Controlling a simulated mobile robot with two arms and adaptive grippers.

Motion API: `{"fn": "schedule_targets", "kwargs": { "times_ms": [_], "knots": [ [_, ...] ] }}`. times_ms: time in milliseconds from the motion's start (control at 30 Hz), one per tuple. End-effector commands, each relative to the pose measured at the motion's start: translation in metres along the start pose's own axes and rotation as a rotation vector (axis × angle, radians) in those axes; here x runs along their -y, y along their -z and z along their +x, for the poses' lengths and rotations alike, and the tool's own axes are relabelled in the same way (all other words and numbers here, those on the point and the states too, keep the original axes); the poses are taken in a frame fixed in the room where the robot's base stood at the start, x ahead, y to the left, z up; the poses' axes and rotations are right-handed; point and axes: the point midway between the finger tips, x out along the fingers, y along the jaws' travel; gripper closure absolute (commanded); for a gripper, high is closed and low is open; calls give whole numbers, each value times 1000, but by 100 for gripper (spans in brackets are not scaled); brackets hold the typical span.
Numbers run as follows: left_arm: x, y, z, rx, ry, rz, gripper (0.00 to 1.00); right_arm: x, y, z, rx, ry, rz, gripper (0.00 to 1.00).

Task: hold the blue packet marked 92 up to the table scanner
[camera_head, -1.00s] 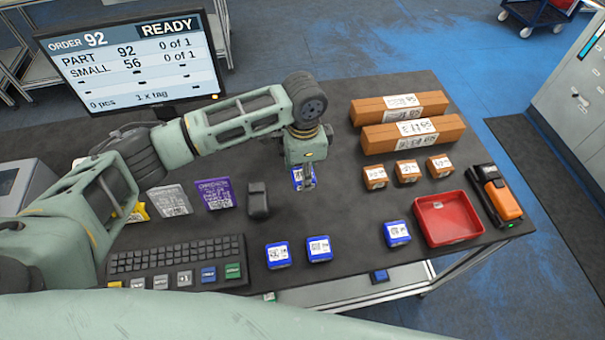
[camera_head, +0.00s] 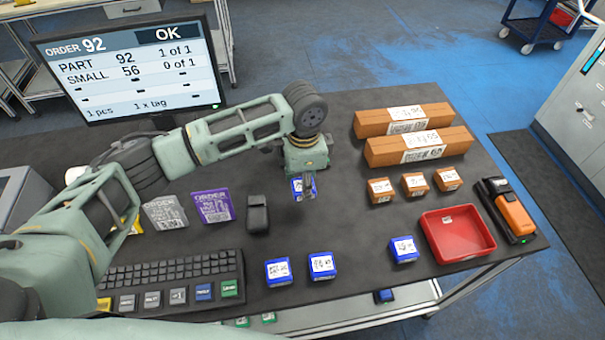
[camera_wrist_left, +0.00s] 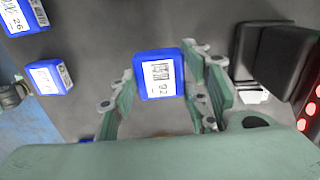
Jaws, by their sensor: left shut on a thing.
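The blue packet marked 92 (camera_wrist_left: 160,75) is between the fingers of my left gripper (camera_head: 308,191), which is shut on it. In the head view the packet (camera_head: 297,188) shows partly behind the fingers, above the table. In the left wrist view its white label with barcode and 92 faces the camera. The black table scanner (camera_head: 257,214) stands just left of the packet in the head view, apart from it. It shows as a dark block (camera_wrist_left: 280,55) at the right of the wrist view, with red lights near it. My right gripper is not in view.
The monitor (camera_head: 130,65) reads OK, part 92, 1 of 1. Other blue packets (camera_head: 322,266) lie near the front edge. A red tray (camera_head: 457,234), small orange boxes (camera_head: 414,184), long boxes (camera_head: 418,146) and a handheld scanner (camera_head: 507,210) are at the right. A keyboard (camera_head: 175,270) is front left.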

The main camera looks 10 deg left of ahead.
Motion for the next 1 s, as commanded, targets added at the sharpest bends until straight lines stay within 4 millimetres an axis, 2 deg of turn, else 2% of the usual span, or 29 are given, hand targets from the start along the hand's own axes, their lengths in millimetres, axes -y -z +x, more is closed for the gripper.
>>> {"fn": "schedule_targets", "kwargs": {
  "times_ms": [33, 367, 500, 533, 567, 733, 1000],
  "knots": [
    [-7, 0, -16, -1, -2, 2, 88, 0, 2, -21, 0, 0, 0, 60],
    [-45, -1, -45, -1, -1, 2, 88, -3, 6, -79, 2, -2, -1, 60],
    [-70, -1, -63, -3, -1, 4, 88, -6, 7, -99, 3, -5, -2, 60],
    [-76, -2, -66, -4, -1, 4, 88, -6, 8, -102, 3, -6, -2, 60],
    [-82, -1, -65, -5, 0, 5, 88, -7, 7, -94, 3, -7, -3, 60],
    [-108, -2, -84, -4, 1, 2, 88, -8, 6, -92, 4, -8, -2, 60],
    [-114, -3, -89, -1, 1, -2, 88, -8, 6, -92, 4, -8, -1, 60]
  ]
}}
